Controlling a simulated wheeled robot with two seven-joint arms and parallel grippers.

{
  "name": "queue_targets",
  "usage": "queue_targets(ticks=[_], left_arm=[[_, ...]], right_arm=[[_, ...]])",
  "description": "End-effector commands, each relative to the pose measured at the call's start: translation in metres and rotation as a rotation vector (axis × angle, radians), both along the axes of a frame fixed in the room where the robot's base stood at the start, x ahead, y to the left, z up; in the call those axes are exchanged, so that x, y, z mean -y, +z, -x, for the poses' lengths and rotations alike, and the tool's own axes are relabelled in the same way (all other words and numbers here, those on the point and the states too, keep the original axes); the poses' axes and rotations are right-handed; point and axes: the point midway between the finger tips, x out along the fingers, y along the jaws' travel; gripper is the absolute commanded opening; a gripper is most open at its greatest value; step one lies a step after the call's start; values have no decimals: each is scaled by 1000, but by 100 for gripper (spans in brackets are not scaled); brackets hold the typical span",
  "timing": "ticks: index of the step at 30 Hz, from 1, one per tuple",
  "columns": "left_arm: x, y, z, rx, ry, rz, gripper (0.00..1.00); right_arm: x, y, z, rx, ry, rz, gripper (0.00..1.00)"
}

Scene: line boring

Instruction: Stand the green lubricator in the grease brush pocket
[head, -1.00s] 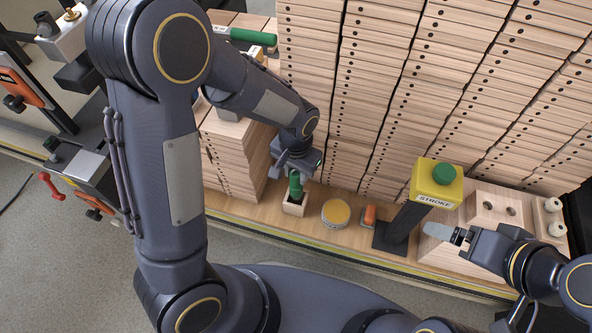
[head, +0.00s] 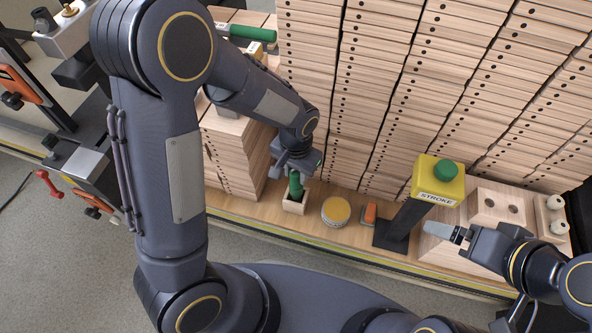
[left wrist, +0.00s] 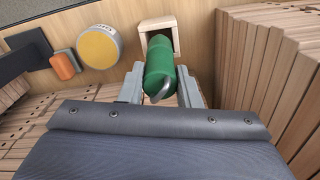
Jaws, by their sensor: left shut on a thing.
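The green lubricator (head: 295,185) stands nearly upright, with its lower end at the mouth of the small wooden grease brush pocket (head: 294,207). In the left wrist view the lubricator (left wrist: 160,69) lies between the fingers and its far end reaches into the pocket (left wrist: 143,38). How deep it sits is hard to tell. My left gripper (head: 292,170) is shut on the lubricator, above the pocket; it also shows in the left wrist view (left wrist: 160,85). My right gripper (head: 440,231) is at the right, away from the pocket; its finger gap cannot be made out.
A round yellow-topped tin (head: 335,211) and an orange-and-grey block (head: 369,214) stand right of the pocket. Further right is a yellow STROKE box with a green button (head: 438,182) on a dark post. Tall wooden stacks (head: 312,100) rise close behind. A green-handled tool (head: 252,33) lies on top at left.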

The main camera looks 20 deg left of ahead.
Motion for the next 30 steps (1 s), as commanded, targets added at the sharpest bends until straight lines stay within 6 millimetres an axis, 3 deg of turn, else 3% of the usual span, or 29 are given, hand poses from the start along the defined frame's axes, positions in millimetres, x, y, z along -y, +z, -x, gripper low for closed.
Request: queue_targets(ticks=[30], left_arm=[[0,-15,0,1,0,0,0]], right_arm=[[0,-10,0,0,0,0,95]])
